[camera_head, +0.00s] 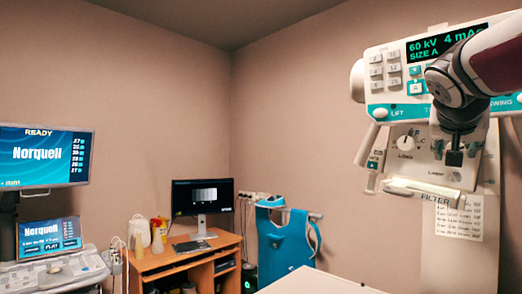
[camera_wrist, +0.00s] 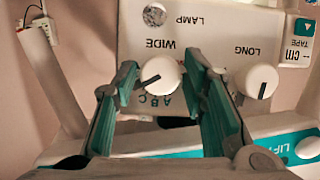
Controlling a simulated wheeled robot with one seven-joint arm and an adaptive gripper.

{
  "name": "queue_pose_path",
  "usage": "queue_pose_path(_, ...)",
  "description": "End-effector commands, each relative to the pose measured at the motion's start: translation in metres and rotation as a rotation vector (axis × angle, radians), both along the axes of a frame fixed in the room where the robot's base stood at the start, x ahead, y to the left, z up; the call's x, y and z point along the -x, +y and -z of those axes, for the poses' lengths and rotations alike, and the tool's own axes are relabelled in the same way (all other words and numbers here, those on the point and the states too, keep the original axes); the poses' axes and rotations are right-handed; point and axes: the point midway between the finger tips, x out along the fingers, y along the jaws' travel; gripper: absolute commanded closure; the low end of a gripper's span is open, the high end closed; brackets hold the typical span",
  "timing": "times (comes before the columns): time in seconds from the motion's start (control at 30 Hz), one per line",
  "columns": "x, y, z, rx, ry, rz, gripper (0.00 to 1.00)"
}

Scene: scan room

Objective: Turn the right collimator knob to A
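The collimator panel (camera_head: 392,163) hangs at the right of the head view, below the control console. In the wrist view, the white knob labelled WIDE (camera_wrist: 165,66) has a dark pointer line aimed left and slightly down. Small letters A, B, C lie along the knob's lower edge; the pointer is beside them, not clearly on one. My gripper (camera_wrist: 164,72) is open, with one green-padded finger on each side of this knob; contact cannot be told. In the head view my gripper (camera_head: 454,152) hides the knob.
The LONG knob (camera_wrist: 262,81) is close beside my right finger in the wrist view. A round LAMP button (camera_wrist: 154,15) is above the WIDE knob there. The console (camera_head: 384,112) reads SIZE A. A white handle bar (camera_head: 420,190) runs below the panel.

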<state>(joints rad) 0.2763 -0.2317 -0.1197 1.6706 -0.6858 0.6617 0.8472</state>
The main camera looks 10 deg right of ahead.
Motion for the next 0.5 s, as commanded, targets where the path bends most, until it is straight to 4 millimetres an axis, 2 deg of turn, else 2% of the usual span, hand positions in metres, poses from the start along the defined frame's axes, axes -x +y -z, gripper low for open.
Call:
queue_pose_path(0.03, 0.0001, 0.0001, 0.0000, 0.000, 0.000, 0.000, 0.79)
queue_pose_path(0.1, 0.0001, 0.0001, -0.0001, 0.000, 0.000, 0.000, 0.95)
queue_pose_path(0.13, 0.0001, 0.0001, -0.0001, 0.000, 0.000, 0.000, 0.98)
queue_pose_path(0.5, -0.0010, 0.0005, 0.0006, 0.029, 0.036, -0.001, 0.98)
